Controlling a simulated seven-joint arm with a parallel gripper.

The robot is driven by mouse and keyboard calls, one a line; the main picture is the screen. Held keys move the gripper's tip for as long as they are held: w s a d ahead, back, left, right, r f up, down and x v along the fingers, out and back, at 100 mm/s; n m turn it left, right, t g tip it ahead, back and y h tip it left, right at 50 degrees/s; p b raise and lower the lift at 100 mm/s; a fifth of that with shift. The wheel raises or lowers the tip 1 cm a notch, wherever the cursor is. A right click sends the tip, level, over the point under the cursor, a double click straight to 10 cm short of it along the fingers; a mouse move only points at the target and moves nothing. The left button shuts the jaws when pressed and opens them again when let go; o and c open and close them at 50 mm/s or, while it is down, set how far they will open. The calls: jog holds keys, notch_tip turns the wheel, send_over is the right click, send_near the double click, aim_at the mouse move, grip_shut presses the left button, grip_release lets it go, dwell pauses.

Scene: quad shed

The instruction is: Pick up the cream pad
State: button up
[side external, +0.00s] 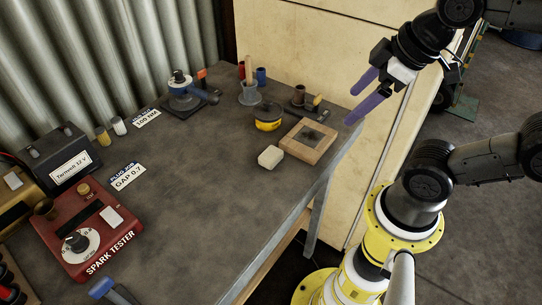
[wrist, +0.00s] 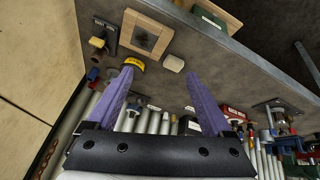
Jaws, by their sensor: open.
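The cream pad (side external: 271,157) is a small pale block with rounded edges. It lies on the grey workbench (side external: 205,185), just in front and to the left of a square wooden frame. It also shows in the wrist view (wrist: 173,63), at the upper middle, between and beyond the fingertips. My gripper (side external: 360,98) has two purple fingers and is open and empty. It is up in the air at the right, past the bench's right edge and well apart from the pad. In the wrist view the open fingers (wrist: 160,76) stand wide apart.
The wooden frame (side external: 291,142) and a yellow and black tin (side external: 267,118) are close to the pad. Behind are a cup (side external: 249,93) and a blue-and-grey tool (side external: 184,92). A red spark tester (side external: 83,231) is at the left. The bench between is clear.

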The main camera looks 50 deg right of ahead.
jog(key=w+r+n+g, duration=0.1)
jog(key=w+r+n, duration=0.15)
jog(key=n, duration=0.25)
jog(key=n+g, duration=0.4)
jog(key=n, duration=0.5)
send_over(271, 153)
notch_tip(271, 153, down, 6)
jog(key=f, duration=0.8)
jog(key=shift+w, duration=0.2)
jog(key=f, duration=0.4)
jog(key=shift+s, duration=0.3)
jog(key=shift+f, duration=0.6)
jog(key=shift+c, duration=0.3)
